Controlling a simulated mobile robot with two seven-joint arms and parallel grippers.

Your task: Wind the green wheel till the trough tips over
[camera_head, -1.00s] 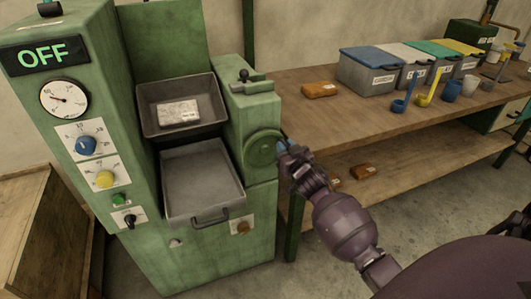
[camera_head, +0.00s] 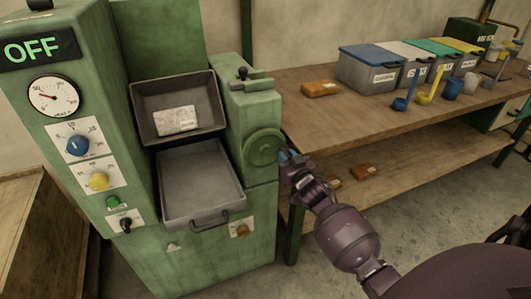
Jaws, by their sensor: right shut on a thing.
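The green wheel (camera_head: 264,147) sits on the right side of the green machine. My right gripper (camera_head: 286,157) is at the wheel's right edge, shut on the wheel's grip, which the fingers mostly hide. The grey metal trough (camera_head: 206,92) is at the upper middle of the machine, tilted forward. A pale wrapped block (camera_head: 176,120) lies in it near its lower front edge. A grey tray (camera_head: 200,182) with a front handle is just below the trough, and it looks empty. My left gripper is out of view.
The machine's left panel has an OFF display (camera_head: 32,49), a gauge (camera_head: 53,96) and knobs. A wooden bench (camera_head: 345,118) on the right carries lidded bins (camera_head: 369,70), scoops, cups and an orange packet (camera_head: 320,89). The floor in front of the bench is clear.

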